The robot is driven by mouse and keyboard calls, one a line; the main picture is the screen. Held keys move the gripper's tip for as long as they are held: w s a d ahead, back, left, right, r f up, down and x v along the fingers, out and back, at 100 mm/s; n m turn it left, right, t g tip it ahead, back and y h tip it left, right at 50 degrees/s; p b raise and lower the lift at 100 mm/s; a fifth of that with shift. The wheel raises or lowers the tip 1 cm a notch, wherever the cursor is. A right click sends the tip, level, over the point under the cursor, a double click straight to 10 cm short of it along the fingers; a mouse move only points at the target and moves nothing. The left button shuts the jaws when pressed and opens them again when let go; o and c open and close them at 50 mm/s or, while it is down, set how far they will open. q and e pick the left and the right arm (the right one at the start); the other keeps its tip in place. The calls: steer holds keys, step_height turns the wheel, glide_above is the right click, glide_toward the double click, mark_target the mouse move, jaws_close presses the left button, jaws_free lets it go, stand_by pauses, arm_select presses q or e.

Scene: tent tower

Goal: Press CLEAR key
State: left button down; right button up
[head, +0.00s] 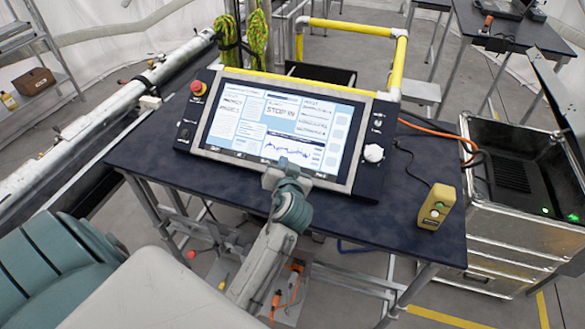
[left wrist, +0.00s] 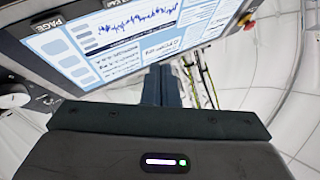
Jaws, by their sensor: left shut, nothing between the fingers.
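A control console (head: 366,199) with a large lit screen (head: 285,120) stands tilted on a dark blue table. Small key labels run along the bezel below the screen; they are too small to read, so I cannot tell which is CLEAR. My left gripper (head: 279,172) is shut and empty at the lower middle of the screen's bottom edge, covering part of that bezel. In the left wrist view its fingers (left wrist: 163,86) point towards the screen (left wrist: 110,42), which appears upside down. Contact cannot be told. My right gripper is not in view.
A red emergency button (head: 198,88) sits at the console's upper left and a white knob (head: 374,153) at its right. A yellow button box (head: 436,207) stands on the table's right part. A yellow rail (head: 350,27) rises behind. The table front (head: 380,230) is clear.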

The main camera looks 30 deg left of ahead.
arm_select(q)
steer(key=shift+w, duration=0.1)
stand_by(0.3)
steer(key=w+f+b, duration=0.1)
steer(key=f+b, duration=0.1)
steer(key=w+f+b, duration=0.1)
steer(key=f, duration=0.1)
steer(key=w+a+f+b, duration=0.1)
steer(key=w+f+b, duration=0.1)
steer(key=shift+f+b, duration=0.1)
steer(key=shift+b, duration=0.2)
steer(key=shift+w+a+f+b, duration=0.1)
steer(key=shift+w+f+b, duration=0.35)
steer(key=shift+f+b, duration=0.05)
steer(key=shift+f, duration=0.1)
stand_by(1.4)
steer(key=shift+w+f+b, duration=0.2)
steer(key=shift+f+b, duration=0.05)
steer(key=shift+b, duration=0.1)
steer(key=shift+w+a+f+b, duration=0.1)
steer(key=shift+w+f+b, duration=0.05)
steer(key=shift+f+b, duration=0.15)
stand_by(0.6)
steer(key=shift+r, duration=0.15)
steer(key=shift+s+r+p, duration=0.4)
steer(key=shift+r+p, duration=0.15)
